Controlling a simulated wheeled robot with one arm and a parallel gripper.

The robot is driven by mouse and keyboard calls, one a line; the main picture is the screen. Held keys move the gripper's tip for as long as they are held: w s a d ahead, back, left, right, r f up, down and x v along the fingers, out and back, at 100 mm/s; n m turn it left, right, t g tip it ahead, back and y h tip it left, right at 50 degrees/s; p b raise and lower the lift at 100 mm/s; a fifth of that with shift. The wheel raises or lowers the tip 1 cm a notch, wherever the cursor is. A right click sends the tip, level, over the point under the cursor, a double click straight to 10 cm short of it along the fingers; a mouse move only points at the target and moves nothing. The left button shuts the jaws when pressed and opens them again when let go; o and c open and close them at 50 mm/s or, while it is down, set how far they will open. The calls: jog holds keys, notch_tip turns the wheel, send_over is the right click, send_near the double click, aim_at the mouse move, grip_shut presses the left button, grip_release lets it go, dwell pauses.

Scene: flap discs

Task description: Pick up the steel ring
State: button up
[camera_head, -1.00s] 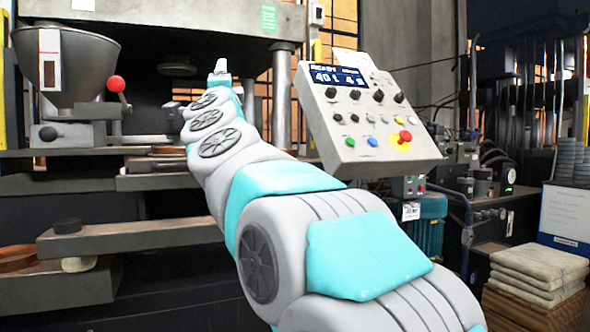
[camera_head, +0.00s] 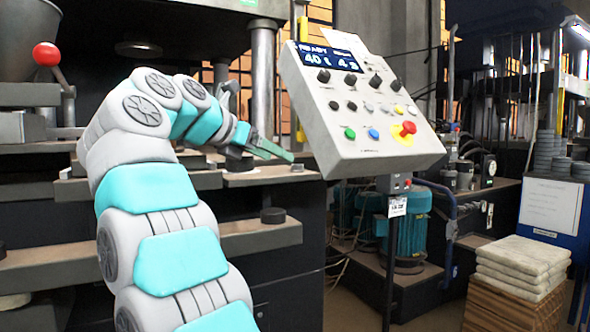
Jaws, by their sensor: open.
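I cannot clearly tell which thing is the steel ring. A small dark round piece (camera_head: 297,167) lies on the upper press ledge, just below and right of my gripper tips. A dark short cylinder (camera_head: 239,160) sits on the same ledge, left of the fingertips and partly hidden by my gripper. A dark disc (camera_head: 273,216) lies on the lower ledge, below my gripper. My gripper (camera_head: 282,154) reaches right over the upper ledge, with its greenish fingers seen edge-on. It is open, and I see nothing held.
The tilted control panel (camera_head: 360,120) on its post stands close right of my gripper. A steel column (camera_head: 263,75) rises behind it. A red-knobbed lever (camera_head: 46,56) is at left. Folded cloths (camera_head: 520,262) are stacked at right. The lower ledge (camera_head: 235,238) is mostly bare.

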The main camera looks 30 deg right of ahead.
aim_at(295, 165)
jog(key=shift+x, duration=3.2)
jog(key=shift+s, duration=0.1)
grip_shut()
